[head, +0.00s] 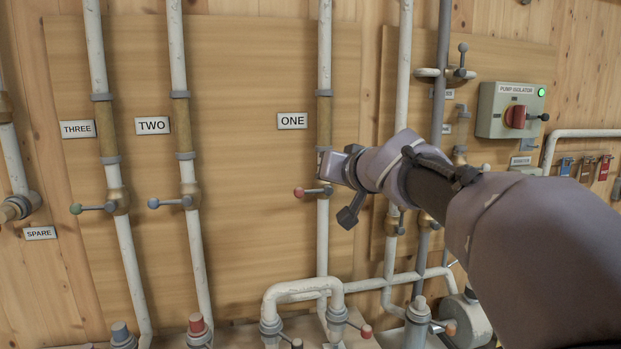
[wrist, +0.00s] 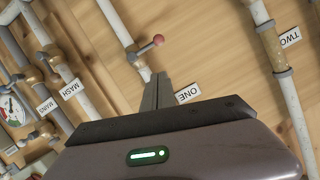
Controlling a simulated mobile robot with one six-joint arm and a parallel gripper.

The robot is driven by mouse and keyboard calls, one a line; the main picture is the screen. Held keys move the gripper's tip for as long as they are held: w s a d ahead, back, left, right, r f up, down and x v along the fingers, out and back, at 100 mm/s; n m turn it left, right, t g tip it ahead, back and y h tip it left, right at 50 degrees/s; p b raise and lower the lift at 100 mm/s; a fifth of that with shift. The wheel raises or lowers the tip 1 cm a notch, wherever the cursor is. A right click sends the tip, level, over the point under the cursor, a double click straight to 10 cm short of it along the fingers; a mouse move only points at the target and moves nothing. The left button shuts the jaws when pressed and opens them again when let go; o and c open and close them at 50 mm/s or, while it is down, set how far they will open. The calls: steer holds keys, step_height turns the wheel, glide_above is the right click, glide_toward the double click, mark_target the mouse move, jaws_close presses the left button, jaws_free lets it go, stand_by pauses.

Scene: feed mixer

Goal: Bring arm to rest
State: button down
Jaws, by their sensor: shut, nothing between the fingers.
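My gripper (head: 328,163) reaches in from the right, in front of the pipe marked ONE. In the wrist view its two fingers (wrist: 157,92) lie together with nothing between them. The red-knobbed lever (head: 312,192) of valve ONE points left, roughly level, just below my gripper in the head view. In the wrist view that lever (wrist: 148,46) shows beyond the fingertips, apparently apart from them. The ONE label (head: 292,121) is to the left of its pipe. My forearm hides part of the right-hand panel.
Levers with green (head: 92,208) and blue (head: 170,203) knobs sit on pipes THREE and TWO, both pointing left. A pump isolator (head: 511,111) with a red switch and lit green lamp is at the upper right. Low bent pipes (head: 303,288) stand below. Open space lies before the wooden panel (head: 250,225).

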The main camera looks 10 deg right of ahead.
steer(key=shift+v, duration=0.8)
steer(key=s+a+f+g+y, duration=0.1)
steer(key=s+a+f+g, duration=0.15)
steer(key=s+f, duration=0.35)
steer(key=s+a+f+g, duration=0.1)
steer(key=s+a+f, duration=0.3)
steer(key=s, duration=0.4)
steer(key=s+a+f+g+y, duration=0.1)
steer(key=s+a+f+g, duration=0.15)
steer(key=s+f, duration=0.3)
steer(key=s+f+m+g+h, duration=0.1)
steer(key=s+f+g, duration=0.2)
steer(key=s+f, duration=0.8)
steer(key=s, duration=0.3)
steer(key=shift+s+a+f+m, duration=0.35)
steer(key=shift+f+m, duration=0.05)
